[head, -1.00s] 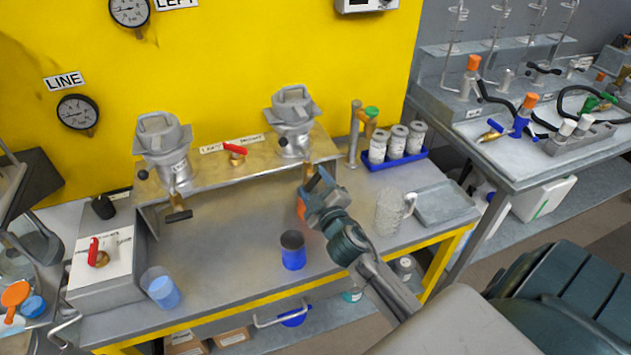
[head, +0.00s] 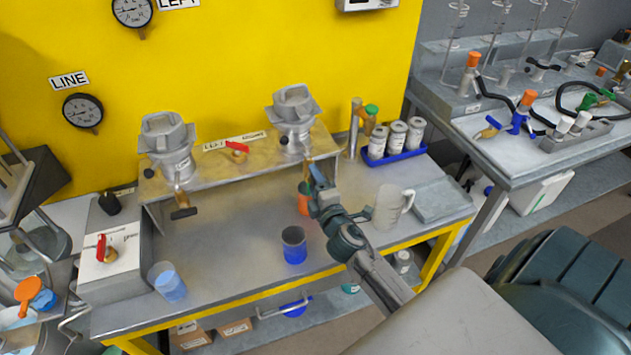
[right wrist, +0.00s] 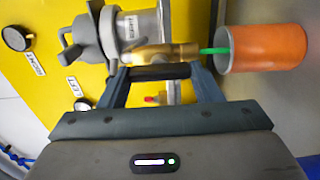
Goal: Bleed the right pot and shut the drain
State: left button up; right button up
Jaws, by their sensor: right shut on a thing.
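The right pot (head: 294,112) is a grey lidded vessel on the brass-coloured shelf (head: 222,163). Its brass drain (right wrist: 165,52) shows in the right wrist view. A thin green stream (right wrist: 215,50) runs from the drain into an orange cup (right wrist: 262,48), which also shows in the head view (head: 304,203). My right gripper (head: 318,182) is at this drain. In the right wrist view its fingers (right wrist: 160,74) hold the black drain handle (right wrist: 160,71) end to end, in line with the spout. My left gripper is not in view.
The left pot (head: 170,150) has its own drain handle (head: 184,212). A red-handled valve (head: 237,148) sits between the pots. A blue cup (head: 293,248), a clear jug (head: 392,208) and a blue-filled beaker (head: 166,282) stand on the bench. A blue tray (head: 412,154) holds white bottles.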

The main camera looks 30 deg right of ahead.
dwell(0.5)
jog(key=o, duration=1)
jog(key=b+v, duration=0.3)
jog(key=v, duration=0.7)
jog(key=shift+s+a+b, duration=0.2)
jog(key=shift+s+b, duration=0.1)
jog(key=shift+s, duration=0.05)
